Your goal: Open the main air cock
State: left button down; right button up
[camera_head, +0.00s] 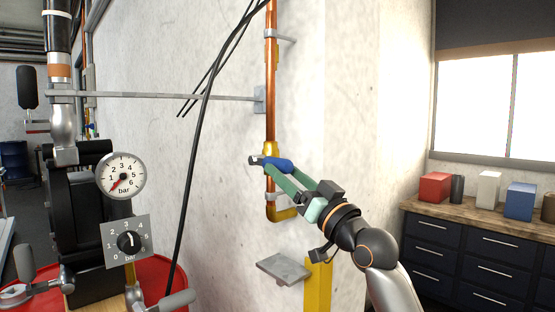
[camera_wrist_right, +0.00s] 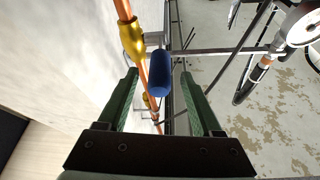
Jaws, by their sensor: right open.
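The main air cock is a brass valve (camera_head: 270,148) on a vertical copper pipe at the wall. Its blue lever handle (camera_head: 279,163) lies roughly crosswise to the pipe. In the right wrist view the brass body (camera_wrist_right: 132,40) is upper left, and the blue handle (camera_wrist_right: 158,78) points towards the camera. My right gripper (camera_head: 284,172) is open at the handle. Its green fingers (camera_wrist_right: 159,80) stand on both sides of the handle, with visible gaps in the wrist view. My left gripper is not in view.
A pressure gauge (camera_head: 122,176) and a dial regulator (camera_head: 127,241) stand left, above a red drum (camera_head: 185,275). Black cables hang between them and the pipe. A small grey plate (camera_head: 284,268) juts out below the gripper. Drawers (camera_head: 470,258) stand at right.

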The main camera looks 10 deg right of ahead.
aim_at(278, 166)
jog(key=shift+p+x, duration=0.4)
jog(key=shift+x, duration=1.4)
grip_shut()
